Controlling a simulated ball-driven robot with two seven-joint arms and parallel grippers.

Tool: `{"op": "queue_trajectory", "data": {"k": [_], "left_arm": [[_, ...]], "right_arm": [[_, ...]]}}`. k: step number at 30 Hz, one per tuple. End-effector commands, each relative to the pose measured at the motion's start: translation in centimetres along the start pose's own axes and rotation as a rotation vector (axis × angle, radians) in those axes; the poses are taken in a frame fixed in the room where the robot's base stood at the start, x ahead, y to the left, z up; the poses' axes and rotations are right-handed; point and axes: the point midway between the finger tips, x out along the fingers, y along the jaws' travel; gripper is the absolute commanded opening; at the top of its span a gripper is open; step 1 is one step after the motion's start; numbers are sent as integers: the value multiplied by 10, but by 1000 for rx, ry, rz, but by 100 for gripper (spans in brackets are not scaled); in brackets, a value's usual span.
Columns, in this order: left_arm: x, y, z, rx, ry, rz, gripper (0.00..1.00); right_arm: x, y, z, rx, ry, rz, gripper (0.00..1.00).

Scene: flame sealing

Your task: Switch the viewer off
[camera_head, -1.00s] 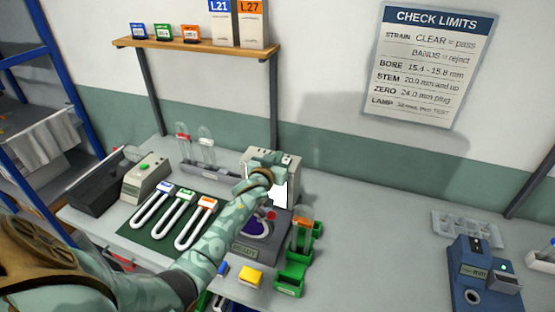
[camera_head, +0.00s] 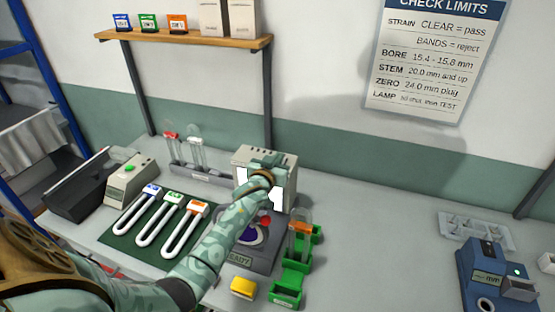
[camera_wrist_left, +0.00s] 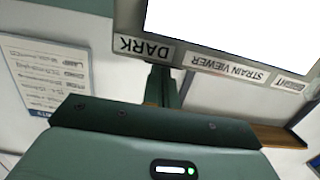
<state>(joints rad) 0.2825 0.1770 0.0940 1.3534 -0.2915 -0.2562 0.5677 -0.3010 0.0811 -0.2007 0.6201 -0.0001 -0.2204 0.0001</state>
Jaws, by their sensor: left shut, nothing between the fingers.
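The strain viewer (camera_head: 287,170) is a grey box at the back of the bench, near the wall. Its screen (camera_head: 277,202) glows white. The left wrist view shows the lit screen (camera_wrist_left: 235,22) upside down, with labels reading DARK, STRAIN VIEWER and BRIGHT along its edge. My left gripper (camera_head: 267,162) is in front of the viewer and covers part of it. In the left wrist view its shut fingers (camera_wrist_left: 161,85) are close to the edge by the DARK label; contact cannot be made out. No switch is clearly visible. My right gripper is not in view.
A station marked READY (camera_head: 240,255) lies under my left forearm. U-shaped tubes (camera_head: 160,222) lie on a green mat left of it. Green holders (camera_head: 297,270) stand right, beside a yellow block (camera_head: 243,287). A shelf (camera_head: 190,39) hangs above.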

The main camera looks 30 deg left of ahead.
Motion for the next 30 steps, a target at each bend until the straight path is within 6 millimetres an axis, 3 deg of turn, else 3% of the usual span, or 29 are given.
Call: {"op": "queue_trajectory", "data": {"k": [11,14,20,30], "left_arm": [[3,0,3,0,-9,0,0],[3,-1,-6,0,-9,0,0],[4,-4,-46,0,-8,0,0],[-69,-4,-54,1,-11,1,0]], "right_arm": [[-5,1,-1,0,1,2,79],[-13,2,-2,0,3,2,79],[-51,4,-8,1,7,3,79],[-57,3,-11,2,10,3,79]]}}
